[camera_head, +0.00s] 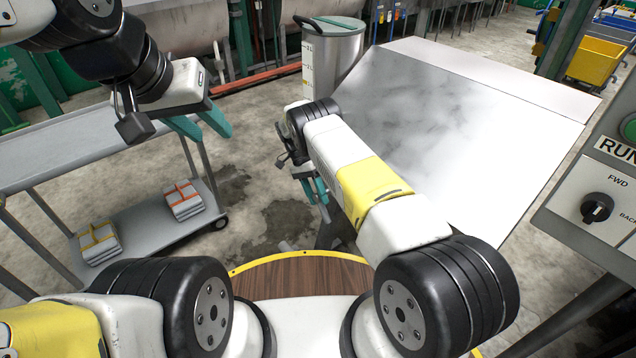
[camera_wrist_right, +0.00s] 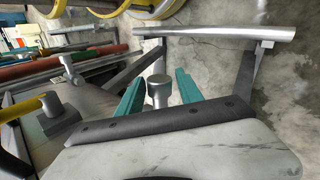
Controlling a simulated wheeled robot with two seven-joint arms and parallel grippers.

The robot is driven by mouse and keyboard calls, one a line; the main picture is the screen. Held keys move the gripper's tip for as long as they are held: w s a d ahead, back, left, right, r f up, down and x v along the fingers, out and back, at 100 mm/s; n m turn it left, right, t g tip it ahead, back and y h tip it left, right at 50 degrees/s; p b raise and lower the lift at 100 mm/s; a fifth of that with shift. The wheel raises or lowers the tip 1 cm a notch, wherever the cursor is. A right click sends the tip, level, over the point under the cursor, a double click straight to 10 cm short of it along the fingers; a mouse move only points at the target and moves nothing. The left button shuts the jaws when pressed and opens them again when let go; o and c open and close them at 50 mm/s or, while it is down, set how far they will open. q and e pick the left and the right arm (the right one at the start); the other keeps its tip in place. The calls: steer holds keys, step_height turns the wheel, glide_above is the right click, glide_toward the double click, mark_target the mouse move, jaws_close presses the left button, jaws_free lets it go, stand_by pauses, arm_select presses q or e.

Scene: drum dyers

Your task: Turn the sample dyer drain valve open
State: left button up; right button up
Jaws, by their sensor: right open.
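My right gripper (camera_head: 315,190) points down between the sloped metal sheet and the wooden-topped round edge in the head view. In the right wrist view its teal fingers (camera_wrist_right: 159,88) are apart. A grey round-headed metal post (camera_wrist_right: 159,92) shows between them; I cannot tell whether either finger touches it. A yellow handle (camera_wrist_right: 25,109) on a grey fitting (camera_wrist_right: 58,118) lies to the left in that view. I cannot tell for certain which fitting is the sample dyer drain valve. My left gripper (camera_head: 214,134) is open and empty over the cart, at the upper left.
The grey cart (camera_head: 60,150) with folded cloths on its lower shelf stands at left. A lidded metal drum (camera_head: 333,55) and the large sloped sheet (camera_head: 455,110) stand ahead. A control box (camera_head: 600,190) is at right. A metal bar (camera_wrist_right: 215,33) crosses beyond the fingers.

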steer(key=v, duration=0.3)
steer(key=shift+w+a+r, duration=0.15)
steer(key=shift+r, duration=0.1)
